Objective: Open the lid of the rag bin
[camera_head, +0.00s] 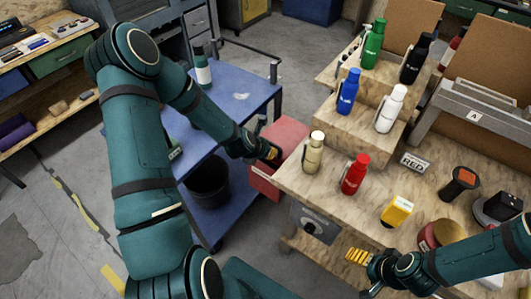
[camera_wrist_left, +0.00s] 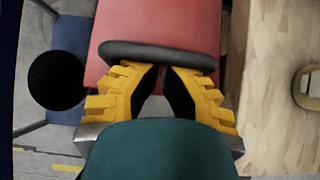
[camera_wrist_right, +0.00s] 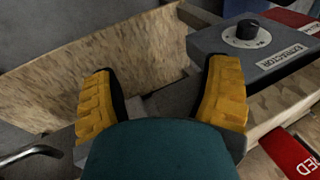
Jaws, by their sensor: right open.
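The red rag bin (camera_head: 283,135) stands between the blue cart and the wooden workbench in the head view. Its red lid (camera_wrist_left: 150,20) fills the top middle of the left wrist view, with a dark bar handle (camera_wrist_left: 158,54) along its near edge. The lid looks closed. My left gripper (camera_head: 273,153) is at the handle; its yellow fingertips (camera_wrist_left: 161,72) are almost together, right at the bar. I cannot tell whether they are under it or just touching it. My right gripper (camera_head: 358,257) is open and empty by the bench's front edge; its spread fingers show in the right wrist view (camera_wrist_right: 162,85).
The workbench (camera_head: 330,205) carries a cream bottle (camera_head: 313,154), a red bottle (camera_head: 355,175) and a yellow box (camera_head: 397,211). The blue cart (camera_head: 235,100) holds a dark bottle (camera_head: 202,70). A black bucket (camera_head: 208,190) sits on its lower shelf. An extractor box (camera_wrist_right: 255,45) is under the bench.

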